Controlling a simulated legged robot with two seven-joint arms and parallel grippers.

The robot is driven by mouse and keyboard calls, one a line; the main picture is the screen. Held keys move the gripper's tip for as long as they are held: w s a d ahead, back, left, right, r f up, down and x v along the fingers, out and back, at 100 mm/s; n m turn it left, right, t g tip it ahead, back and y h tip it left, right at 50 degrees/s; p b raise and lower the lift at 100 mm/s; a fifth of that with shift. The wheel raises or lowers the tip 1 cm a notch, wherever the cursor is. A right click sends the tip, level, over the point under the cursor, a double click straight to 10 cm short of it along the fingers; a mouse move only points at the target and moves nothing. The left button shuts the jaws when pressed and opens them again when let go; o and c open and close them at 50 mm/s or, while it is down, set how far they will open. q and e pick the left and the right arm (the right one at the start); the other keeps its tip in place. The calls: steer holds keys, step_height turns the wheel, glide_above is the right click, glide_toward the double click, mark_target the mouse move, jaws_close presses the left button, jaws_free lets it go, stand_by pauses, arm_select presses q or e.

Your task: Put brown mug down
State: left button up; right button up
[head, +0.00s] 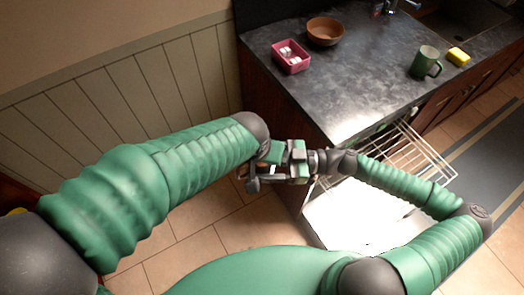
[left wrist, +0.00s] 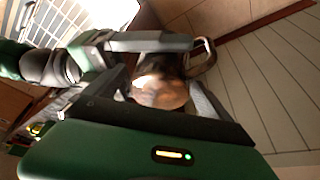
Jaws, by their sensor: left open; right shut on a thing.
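The brown mug (left wrist: 162,92) shows in the left wrist view, with its opening toward that camera and its handle at the upper right. My right gripper (left wrist: 150,45) comes in from the left there and is shut on the mug. My left gripper (left wrist: 155,100) is open, with its fingers on either side of the mug; I cannot tell if they touch it. In the head view my right gripper (head: 285,162) and left gripper (head: 262,174) meet below the counter corner, above the floor. The mug is mostly hidden there by the grippers.
The dark counter (head: 350,70) holds a pink tub (head: 291,65) with white pieces, a brown bowl (head: 325,31), a green mug (head: 425,62) and a yellow sponge (head: 458,57). A wire rack (head: 405,150) extends below the counter edge. The counter's middle is clear.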

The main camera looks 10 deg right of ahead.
arm_select(q)
steer(key=shift+a, duration=0.1)
steer(key=shift+c, duration=0.7)
arm_select(e)
steer(key=shift+a, duration=0.1)
arm_select(q)
steer(key=c, duration=1.4)
steer(key=shift+c, duration=1.2)
arm_select(e)
steer(key=o, duration=0.8)
arm_select(q)
steer(key=shift+c, duration=1)
arm_select(e)
steer(key=shift+o, duration=2.8)
steer(key=shift+d, duration=0.2)
